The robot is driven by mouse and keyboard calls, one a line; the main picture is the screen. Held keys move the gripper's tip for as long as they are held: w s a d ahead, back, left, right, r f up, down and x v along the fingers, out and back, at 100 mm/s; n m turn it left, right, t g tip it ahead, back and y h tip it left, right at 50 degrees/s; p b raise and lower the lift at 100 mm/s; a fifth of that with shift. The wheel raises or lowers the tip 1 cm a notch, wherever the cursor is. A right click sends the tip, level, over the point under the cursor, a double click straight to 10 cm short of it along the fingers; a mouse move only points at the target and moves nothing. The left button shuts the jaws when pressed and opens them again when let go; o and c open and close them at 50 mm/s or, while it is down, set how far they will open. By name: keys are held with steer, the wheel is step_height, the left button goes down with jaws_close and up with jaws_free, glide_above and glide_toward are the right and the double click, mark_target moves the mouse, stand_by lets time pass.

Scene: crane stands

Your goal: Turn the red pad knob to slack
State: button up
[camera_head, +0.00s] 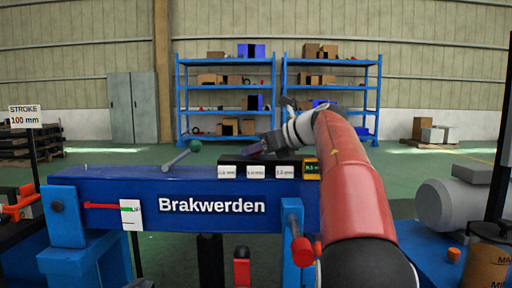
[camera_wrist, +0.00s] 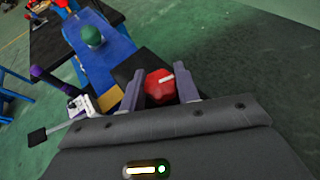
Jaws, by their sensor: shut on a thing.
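The red pad knob (camera_wrist: 159,88) shows in the wrist view, with a white pointer line that points to the picture's right and slightly up. My gripper (camera_wrist: 160,92) has one finger on each side of the knob and is shut on it. In the head view, my gripper (camera_head: 258,150) is above the back edge of the blue Brakwerden beam (camera_head: 150,190). The knob is hidden there. Which setting the pointer marks cannot be told.
A lever with a green ball (camera_head: 195,146) stands on the beam left of my gripper; the ball also shows in the wrist view (camera_wrist: 92,36). White mm labels (camera_head: 256,171) and a small lit display (camera_head: 312,169) are close by. A grey motor (camera_head: 452,205) is at right.

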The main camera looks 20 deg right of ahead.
steer(key=o, duration=1)
steer(key=shift+c, duration=0.2)
steer(key=shift+s, duration=0.1)
steer(key=v, duration=0.7)
steer(key=shift+s+d+r, duration=0.15)
steer(key=shift+s+d, duration=0.05)
steer(key=shift+s, duration=0.05)
